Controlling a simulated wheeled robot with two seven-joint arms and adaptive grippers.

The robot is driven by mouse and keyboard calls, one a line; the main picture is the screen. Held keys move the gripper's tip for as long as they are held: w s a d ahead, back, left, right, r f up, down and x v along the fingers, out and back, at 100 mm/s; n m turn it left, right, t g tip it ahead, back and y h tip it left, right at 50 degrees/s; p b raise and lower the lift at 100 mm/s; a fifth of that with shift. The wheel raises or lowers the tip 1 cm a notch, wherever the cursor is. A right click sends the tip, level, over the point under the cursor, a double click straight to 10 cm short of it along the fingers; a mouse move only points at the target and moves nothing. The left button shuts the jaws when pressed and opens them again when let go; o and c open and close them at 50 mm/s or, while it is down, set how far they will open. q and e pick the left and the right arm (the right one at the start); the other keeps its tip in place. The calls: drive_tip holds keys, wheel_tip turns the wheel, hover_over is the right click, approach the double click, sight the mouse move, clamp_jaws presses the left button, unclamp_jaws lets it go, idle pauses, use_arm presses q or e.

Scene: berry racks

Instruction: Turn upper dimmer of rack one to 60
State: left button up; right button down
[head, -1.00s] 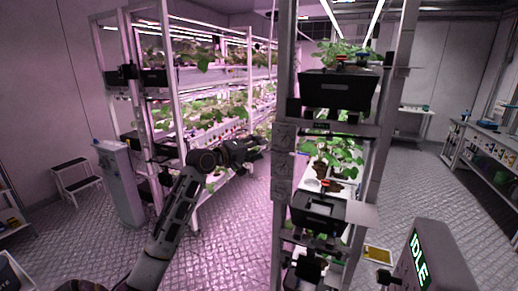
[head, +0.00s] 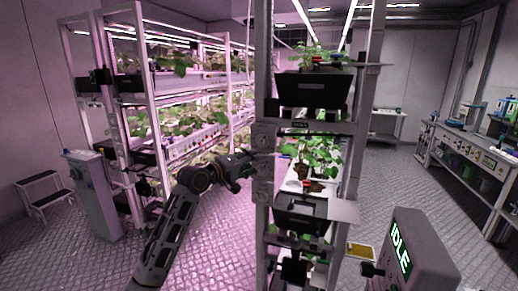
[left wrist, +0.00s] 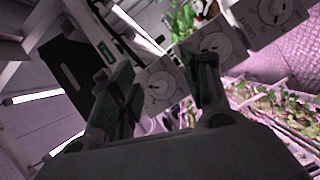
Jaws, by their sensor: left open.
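My left gripper (head: 250,166) is at the left side of the near rack's front post (head: 266,100), beside small grey boxes (head: 264,178) on it. In the left wrist view, several pale dimmer boxes with round dials stand in a slanted row. One dial (left wrist: 161,86) shows between the open fingers of my left gripper (left wrist: 165,76). Another dial (left wrist: 215,44) is beyond the right finger, and a third dial (left wrist: 279,9) is at the top right. The gripper holds nothing. I cannot tell contact with a dial or read its setting. My right gripper is not seen.
The near rack bears a black bin (head: 312,92) and green plants (head: 318,150). A pink-lit rack (head: 151,100) stands left, with a grey cabinet (head: 92,195) and step stool (head: 42,192). A grey box reading IDLE (head: 412,250) is at lower right. Floor between the racks is clear.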

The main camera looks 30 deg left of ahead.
sight(261, 142)
use_arm(q)
drive_tip(key=shift+s+a+r+m+t+y+b, duration=0.15)
drive_tip(key=shift+s+r+m+y, duration=0.3)
drive_tip(key=shift+m+y, duration=1)
drive_tip(key=shift+s+a+r+m+t+y+b, duration=0.1)
drive_tip(key=shift+s+r+m+t+y, duration=0.2)
drive_tip(key=shift+r+m+y, duration=1.1)
drive_tip(key=shift+s+a+f+m+t+y+b, duration=0.1)
drive_tip(key=shift+s+f+m+t+y, duration=0.4)
drive_tip(key=shift+m, duration=1.75)
drive_tip(key=shift+w+r+g, duration=0.1)
drive_tip(key=shift+r+g, duration=0.2)
drive_tip(key=shift+g, duration=0.05)
drive_tip(key=shift+w, duration=0.2)
drive_tip(key=shift+w+a+p, duration=0.45)
drive_tip(key=shift+w+p, duration=0.2)
drive_tip(key=shift+w, duration=1.55)
drive_tip(key=shift+w+a+p, duration=0.5)
drive_tip(key=shift+w+p, duration=0.2)
drive_tip(key=shift+w, duration=1.5)
drive_tip(key=shift+w+a+p, duration=0.45)
drive_tip(key=shift+w+p, duration=0.2)
drive_tip(key=shift+w, duration=1.55)
drive_tip(key=shift+c, duration=0.4)
drive_tip(key=c, duration=1)
